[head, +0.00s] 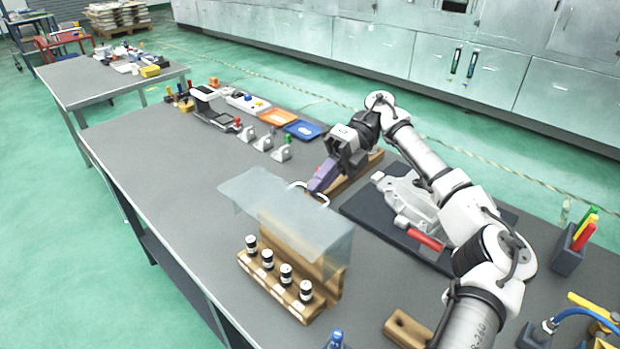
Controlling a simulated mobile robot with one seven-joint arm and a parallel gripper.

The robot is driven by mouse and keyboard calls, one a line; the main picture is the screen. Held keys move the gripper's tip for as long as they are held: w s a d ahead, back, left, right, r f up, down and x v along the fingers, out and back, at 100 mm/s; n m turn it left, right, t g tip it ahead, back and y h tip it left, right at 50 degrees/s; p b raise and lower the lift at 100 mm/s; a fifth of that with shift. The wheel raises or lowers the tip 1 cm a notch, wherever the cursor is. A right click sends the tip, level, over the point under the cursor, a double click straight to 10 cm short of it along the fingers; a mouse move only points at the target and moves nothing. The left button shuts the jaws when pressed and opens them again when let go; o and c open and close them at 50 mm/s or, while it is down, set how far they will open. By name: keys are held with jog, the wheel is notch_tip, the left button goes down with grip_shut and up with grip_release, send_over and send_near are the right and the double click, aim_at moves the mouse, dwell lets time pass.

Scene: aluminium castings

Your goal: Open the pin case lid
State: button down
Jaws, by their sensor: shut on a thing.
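The pin case is a wooden block (272,287) with a front row of several black-and-white pins (268,260) and a taller wooden back. Its clear, greenish lid (285,207) is raised above the case, and the pins in front stand uncovered. A white loop handle (325,201) shows at the lid's far edge. My gripper (314,189) reaches in from the far side, with its purple fingers shut on the handle. The exact finger contact is small and partly hidden.
A dark mat with a metal casting (408,200) and a red-handled tool (426,240) lies right of the case, beside my arm. A wooden block (407,328) lies at the front. Orange (278,117) and blue (303,129) trays stand behind.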

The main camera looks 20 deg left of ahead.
jog(key=shift+g, duration=0.7)
jog(key=shift+w+d+f+p, duration=0.15)
jog(key=shift+w+f+p, duration=0.25)
jog(key=shift+f+p, duration=0.4)
jog(key=shift+w+d+f+p, duration=0.15)
jog(key=shift+w+f+p, duration=0.4)
jog(key=shift+p, duration=0.4)
jog(key=shift+w+d+f+p, duration=0.15)
jog(key=shift+w+f+p, duration=0.15)
jog(key=shift+f+p, duration=0.5)
jog(key=c, duration=1.5)
grip_release()
jog(key=shift+a, duration=0.3)
jog(key=shift+d+r, duration=0.15)
jog(key=shift+d, duration=0.05)
jog(key=shift+w+d, duration=0.1)
jog(key=shift+w, duration=0.05)
jog(key=shift+b, duration=0.3)
